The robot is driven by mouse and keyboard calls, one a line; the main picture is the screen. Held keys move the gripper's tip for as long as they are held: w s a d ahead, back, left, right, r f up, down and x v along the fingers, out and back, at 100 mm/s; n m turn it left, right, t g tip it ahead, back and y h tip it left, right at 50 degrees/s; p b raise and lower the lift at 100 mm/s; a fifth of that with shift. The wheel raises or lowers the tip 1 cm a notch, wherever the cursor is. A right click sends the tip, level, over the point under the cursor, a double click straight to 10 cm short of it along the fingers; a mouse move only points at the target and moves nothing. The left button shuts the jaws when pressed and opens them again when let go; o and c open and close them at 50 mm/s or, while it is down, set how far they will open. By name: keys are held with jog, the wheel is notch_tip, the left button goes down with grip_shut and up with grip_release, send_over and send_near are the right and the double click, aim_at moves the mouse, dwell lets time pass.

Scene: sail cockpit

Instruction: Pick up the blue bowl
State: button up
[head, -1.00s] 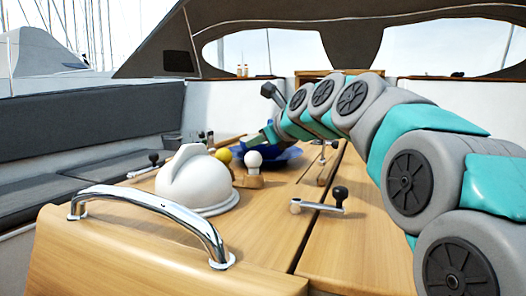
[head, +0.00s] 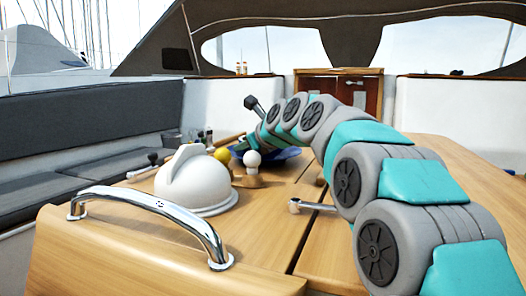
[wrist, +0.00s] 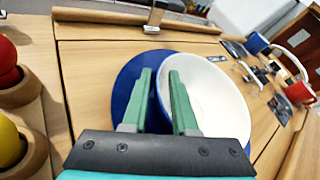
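In the wrist view a bowl (wrist: 215,95) with a white inside stands on a round blue plate (wrist: 128,75). What shows of its outside looks blue. My gripper (wrist: 161,75) is open, its two green fingers apart. The bowl's left rim runs between them: the left finger is over the plate outside the bowl, the right one over its white inside. I cannot tell whether either finger touches it. In the head view the blue dishware (head: 285,154) is on the table, mostly hidden behind my arm and the white knob.
A white dome-shaped object (head: 193,182) stands on the wooden table (head: 250,235). A yellow ball (head: 223,155) and a white ball (head: 253,159) are near the dishware. In the wrist view, a red ball (wrist: 8,55) sits at left and mugs (wrist: 256,42) stand at right.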

grip_shut()
dwell(1.2)
